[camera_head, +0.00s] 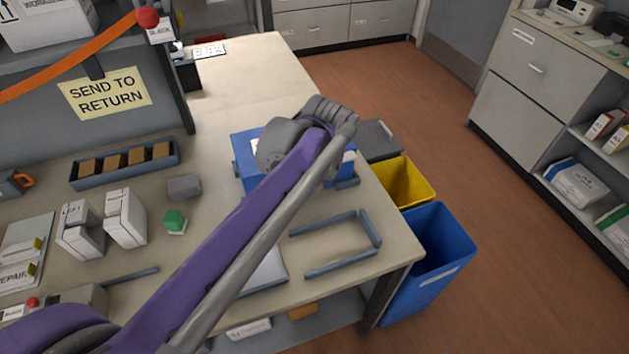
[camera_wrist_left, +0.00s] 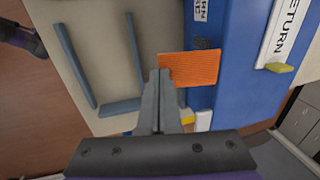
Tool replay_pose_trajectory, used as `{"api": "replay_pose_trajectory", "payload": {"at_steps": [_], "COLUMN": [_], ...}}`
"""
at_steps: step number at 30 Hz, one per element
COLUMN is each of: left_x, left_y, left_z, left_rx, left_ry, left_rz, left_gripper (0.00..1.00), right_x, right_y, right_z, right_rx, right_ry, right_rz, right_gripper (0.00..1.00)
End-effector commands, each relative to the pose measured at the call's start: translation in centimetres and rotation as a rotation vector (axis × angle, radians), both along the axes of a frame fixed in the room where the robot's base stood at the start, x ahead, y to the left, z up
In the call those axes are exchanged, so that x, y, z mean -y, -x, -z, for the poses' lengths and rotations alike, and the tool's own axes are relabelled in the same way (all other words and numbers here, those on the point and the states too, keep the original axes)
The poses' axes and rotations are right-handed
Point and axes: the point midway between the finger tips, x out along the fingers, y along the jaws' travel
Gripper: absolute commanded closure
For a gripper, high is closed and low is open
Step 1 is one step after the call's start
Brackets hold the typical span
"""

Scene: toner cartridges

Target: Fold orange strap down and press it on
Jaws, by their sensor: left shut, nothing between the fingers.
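The orange strap (camera_wrist_left: 188,69) shows in the left wrist view as a flat, ribbed tab beside the blue box (camera_wrist_left: 232,65). The blue box also shows in the head view (camera_head: 241,150), largely hidden behind my left arm. My left gripper (camera_wrist_left: 160,76) is shut and empty, its fingertips at the strap's left edge in the wrist view. I cannot tell whether they touch it. The strap and my left fingertips are hidden in the head view. My right gripper is in neither view.
A U-shaped grey rail frame (camera_head: 338,243) lies on the worktable (camera_head: 400,240) near its right edge. A yellow bin (camera_head: 408,180) and a blue bin (camera_head: 440,250) stand beside the table.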

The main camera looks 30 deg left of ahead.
Motion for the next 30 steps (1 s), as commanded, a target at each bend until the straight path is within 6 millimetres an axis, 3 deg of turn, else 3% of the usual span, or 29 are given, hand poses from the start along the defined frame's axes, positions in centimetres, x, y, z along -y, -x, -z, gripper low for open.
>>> {"api": "replay_pose_trajectory", "payload": {"at_steps": [14,30], "left_x": [0.2,-1.5], "left_y": [0.0,-1.4], "left_z": [4.0,7.9], "left_rx": [0.277,0.607], "left_ry": [-0.321,-0.710], "left_rz": [0.006,0.002], "left_gripper": [1.00,1.00], "right_x": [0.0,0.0], "right_y": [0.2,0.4], "right_z": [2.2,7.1], "right_rx": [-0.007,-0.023], "right_ry": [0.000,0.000], "right_rz": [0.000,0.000], "right_gripper": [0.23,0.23]}}
